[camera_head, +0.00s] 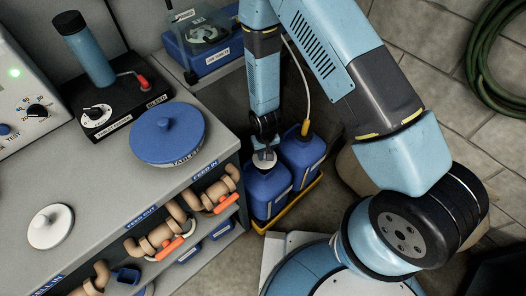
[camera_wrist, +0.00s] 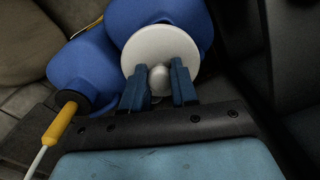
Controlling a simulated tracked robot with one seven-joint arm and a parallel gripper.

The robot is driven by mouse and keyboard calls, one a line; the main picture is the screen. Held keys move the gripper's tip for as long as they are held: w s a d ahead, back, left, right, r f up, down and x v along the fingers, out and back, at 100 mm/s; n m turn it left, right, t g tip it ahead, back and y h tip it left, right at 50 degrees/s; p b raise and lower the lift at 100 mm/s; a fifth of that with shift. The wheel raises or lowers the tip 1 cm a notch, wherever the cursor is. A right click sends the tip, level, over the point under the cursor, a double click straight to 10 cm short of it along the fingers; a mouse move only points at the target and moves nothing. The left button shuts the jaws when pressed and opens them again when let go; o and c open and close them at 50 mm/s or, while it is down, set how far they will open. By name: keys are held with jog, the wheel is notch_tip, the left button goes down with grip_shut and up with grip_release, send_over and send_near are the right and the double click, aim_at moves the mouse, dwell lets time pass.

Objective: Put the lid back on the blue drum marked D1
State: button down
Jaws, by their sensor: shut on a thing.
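Two blue drums stand side by side on the floor beside the bench, a front-left one (camera_head: 267,191) and a back-right one (camera_head: 303,158). I cannot read a D1 mark on either. My gripper (camera_head: 265,146) points down over the front-left drum, shut on the knob of a round white lid (camera_head: 264,158). In the wrist view the fingers (camera_wrist: 158,76) stand either side of the knob, and the lid (camera_wrist: 146,48) covers the drum's mouth. I cannot tell whether it rests on the neck or hovers. The other drum (camera_wrist: 83,68) has a yellow-handled probe (camera_wrist: 63,123) at its mouth.
The drums stand in a yellow tray (camera_head: 289,210). On the bench (camera_head: 95,190) lie a blue lid (camera_head: 167,133) and another white lid (camera_head: 50,226). Pipes with orange handles (camera_head: 170,248) fill its shelf. A white cable (camera_head: 300,82) runs to the probe. A green hose (camera_head: 497,60) lies far right.

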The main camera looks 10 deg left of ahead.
aim_at(265, 161)
jog(key=shift+f, duration=2.7)
jog(key=shift+s, duration=0.1)
jog(key=shift+f, duration=0.15)
dwell(0.4)
jog(key=shift+c, duration=1.6)
grip_release()
jog(key=shift+r, duration=3.5)
